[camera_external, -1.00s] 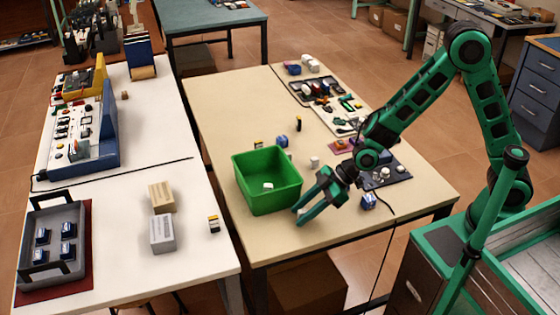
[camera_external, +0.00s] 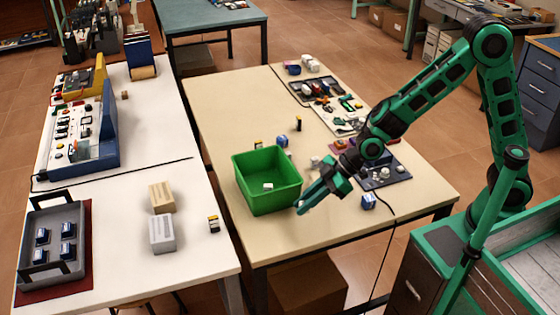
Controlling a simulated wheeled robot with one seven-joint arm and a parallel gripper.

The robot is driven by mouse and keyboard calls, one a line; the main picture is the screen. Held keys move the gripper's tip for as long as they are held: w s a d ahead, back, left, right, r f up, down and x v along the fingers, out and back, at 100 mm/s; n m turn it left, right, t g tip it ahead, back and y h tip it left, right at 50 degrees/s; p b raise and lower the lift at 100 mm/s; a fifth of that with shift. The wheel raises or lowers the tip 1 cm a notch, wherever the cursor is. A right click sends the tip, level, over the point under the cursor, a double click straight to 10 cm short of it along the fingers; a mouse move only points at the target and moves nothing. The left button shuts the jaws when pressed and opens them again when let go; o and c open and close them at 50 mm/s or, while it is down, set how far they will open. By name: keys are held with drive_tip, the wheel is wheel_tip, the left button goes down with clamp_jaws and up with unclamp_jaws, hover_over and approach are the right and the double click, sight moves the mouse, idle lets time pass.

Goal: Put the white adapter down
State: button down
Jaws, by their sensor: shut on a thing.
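My gripper (camera_external: 304,205) is beside the right wall of the green bin (camera_external: 268,207), its fingers slanting down and left over the table. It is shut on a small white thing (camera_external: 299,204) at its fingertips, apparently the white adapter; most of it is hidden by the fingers. I cannot tell exactly how high it is above the table. Another small white piece (camera_external: 268,186) lies inside the green bin.
A white block (camera_external: 315,161) and blue pieces (camera_external: 282,141) (camera_external: 368,201) stand on the beige table (camera_external: 225,110). A dark tray (camera_external: 388,180) with parts lies right of my gripper. The table's front strip is clear. A white table (camera_external: 190,270) stands at left.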

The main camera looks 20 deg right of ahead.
drive_tip(key=s+a+r, duration=0.2)
drive_tip(key=s+r, duration=0.3)
drive_tip(key=s, duration=0.4)
drive_tip(key=w+a+r+n+g, duration=0.1)
drive_tip(key=w+a+r, duration=0.25)
drive_tip(key=w, duration=0.35)
drive_tip(key=w+a+r, duration=0.2)
drive_tip(key=w+a, duration=0.2)
drive_tip(key=w, duration=0.3)
drive_tip(key=w+d+f, duration=0.1)
drive_tip(key=w+f, duration=0.1)
drive_tip(key=w, duration=0.1)
drive_tip(key=w+d+f, duration=0.1)
drive_tip(key=w+f, duration=0.1)
drive_tip(key=w, duration=0.2)
drive_tip(key=w+d+f, duration=0.1)
drive_tip(key=w+f, duration=0.1)
drive_tip(key=w, duration=0.2)
drive_tip(key=shift+w+d+f, duration=0.2)
drive_tip(key=shift+d+f, duration=0.15)
drive_tip(key=shift+w+f, duration=0.15)
drive_tip(key=shift+f, duration=1.95)
drive_tip(key=shift+f, duration=0.15)
drive_tip(key=c, duration=1.7)
unclamp_jaws()
